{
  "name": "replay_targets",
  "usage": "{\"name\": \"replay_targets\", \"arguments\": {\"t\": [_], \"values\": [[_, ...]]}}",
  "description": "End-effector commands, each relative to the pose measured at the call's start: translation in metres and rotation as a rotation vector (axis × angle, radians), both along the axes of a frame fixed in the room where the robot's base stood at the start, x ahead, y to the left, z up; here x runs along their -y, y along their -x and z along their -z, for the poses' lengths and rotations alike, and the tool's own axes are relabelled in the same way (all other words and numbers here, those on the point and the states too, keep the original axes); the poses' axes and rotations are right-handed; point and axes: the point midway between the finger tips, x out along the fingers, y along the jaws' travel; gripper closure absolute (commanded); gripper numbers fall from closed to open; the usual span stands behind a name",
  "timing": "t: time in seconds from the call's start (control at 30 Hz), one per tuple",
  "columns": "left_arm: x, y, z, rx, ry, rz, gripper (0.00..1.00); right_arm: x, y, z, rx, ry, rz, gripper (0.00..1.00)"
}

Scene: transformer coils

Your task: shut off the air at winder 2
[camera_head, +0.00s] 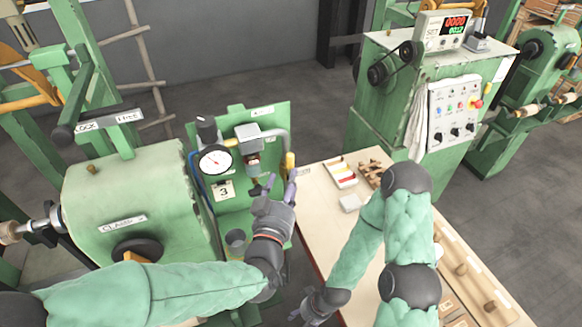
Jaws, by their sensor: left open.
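A green air panel (275,117) stands upright left of the middle. It carries a round pressure gauge (215,161), a grey box-shaped fitting (248,138) and a tag (224,191) that seems to read 3. A pipe bends down at the panel's right side to a yellow handle (290,160), which looks like the valve lever. My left gripper (281,187) is open just below the yellow handle, with no clear contact. It hides the lower part of the pipe. My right gripper (303,304) is low in the picture by the table's left edge; its jaws are unclear.
A pale table (325,220) at right holds a tray (341,174) and wooden pieces (371,172). A green control cabinet (380,95) stands behind it. Bare floor lies beyond the panel.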

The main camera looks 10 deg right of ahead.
Motion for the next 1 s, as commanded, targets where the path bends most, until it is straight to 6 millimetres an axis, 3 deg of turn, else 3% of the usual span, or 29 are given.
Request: {"name": "replay_targets", "arguments": {"t": [0.3, 0.77, 0.8, 1.0], "values": [[0.018, -0.045, 0.001, -0.001, 0.001, -0.001, 0.46, 0.0, 0.0, 0.007, 0.0, 0.0, 0.0, 0.4], [0.023, -0.057, 0.0, -0.001, 0.0, 0.0, 0.46, 0.0, 0.0, 0.008, 0.0, 0.0, 0.0, 0.4], [0.023, -0.057, 0.0, -0.001, 0.0, 0.0, 0.49, 0.0, 0.0, 0.008, 0.0, 0.0, 0.0, 0.4], [0.023, -0.057, 0.0, -0.001, 0.0, 0.0, 1.0, 0.0, 0.0, 0.008, 0.0, 0.0, 0.0, 0.4]]}}
